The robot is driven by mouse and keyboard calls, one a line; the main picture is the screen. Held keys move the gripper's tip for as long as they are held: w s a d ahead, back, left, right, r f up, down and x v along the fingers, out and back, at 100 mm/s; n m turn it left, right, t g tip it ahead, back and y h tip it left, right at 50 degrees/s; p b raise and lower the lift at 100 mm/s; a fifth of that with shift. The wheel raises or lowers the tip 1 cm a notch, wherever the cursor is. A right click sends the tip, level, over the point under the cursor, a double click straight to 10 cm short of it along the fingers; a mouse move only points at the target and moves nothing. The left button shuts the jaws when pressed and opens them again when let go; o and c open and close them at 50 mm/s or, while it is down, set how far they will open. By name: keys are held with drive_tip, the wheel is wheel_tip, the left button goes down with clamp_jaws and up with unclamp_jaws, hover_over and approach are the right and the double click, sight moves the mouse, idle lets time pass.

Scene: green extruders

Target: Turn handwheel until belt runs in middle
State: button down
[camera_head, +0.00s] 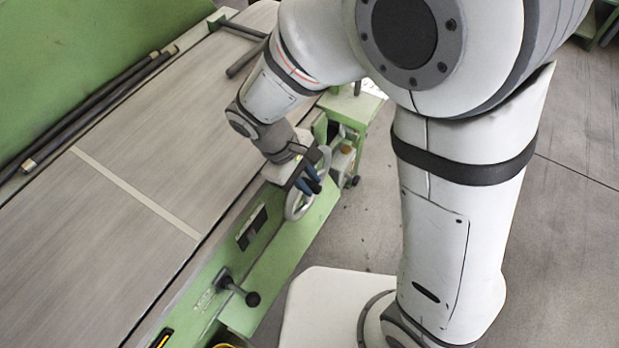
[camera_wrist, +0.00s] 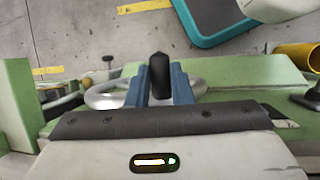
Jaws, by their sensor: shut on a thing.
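The pale metal handwheel (camera_head: 292,207) is on the side of the green machine frame, partly hidden by my gripper. Its rim also shows either side of the fingers in the wrist view (camera_wrist: 101,99). My gripper (camera_head: 310,182) has its blue fingers closed on the wheel's black handle (camera_wrist: 159,78), one finger on each side. The wide grey belt (camera_head: 75,240) lies along the machine bed at left, with a pale seam across it. Its lower right edge runs close to the green side rail; my arm hides part of its far end.
A lever with a black knob (camera_head: 253,299) sticks out of the green frame nearer the camera. Dark rods (camera_head: 90,115) lie along the belt's far side. A yellow cylinder (camera_wrist: 298,57) shows at right in the wrist view. Grey floor is clear beside the machine.

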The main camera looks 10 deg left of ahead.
drive_tip(key=shift+s, duration=0.1)
drive_tip(key=shift+s+a+f, duration=0.1)
drive_tip(key=shift+s+f, duration=0.1)
drive_tip(key=shift+s, duration=0.05)
drive_tip(key=c, duration=1.3)
unclamp_jaws()
drive_tip(key=shift+a+r, duration=0.1)
drive_tip(key=v, duration=0.7)
drive_tip(key=shift+a+r, duration=0.15)
drive_tip(key=shift+r, duration=0.1)
drive_tip(key=d+r+m+t+y, duration=0.1)
drive_tip(key=d+m, duration=0.3)
drive_tip(key=d, duration=0.4)
drive_tip(key=d+r+m+y, duration=0.2)
drive_tip(key=d+r+m, duration=0.1)
drive_tip(key=d, duration=0.5)
drive_tip(key=d+r+m+t+y, duration=0.1)
drive_tip(key=d+r+m, duration=0.1)
drive_tip(key=d+m, duration=0.4)
drive_tip(key=shift+s+d+r+t+y, duration=0.15)
drive_tip(key=shift+d+y, duration=0.05)
drive_tip(key=shift+d, duration=0.55)
drive_tip(key=shift+s+d+r+t+y, duration=0.1)
drive_tip(key=shift+s+d+t+y, duration=0.1)
drive_tip(key=shift+d, duration=0.5)
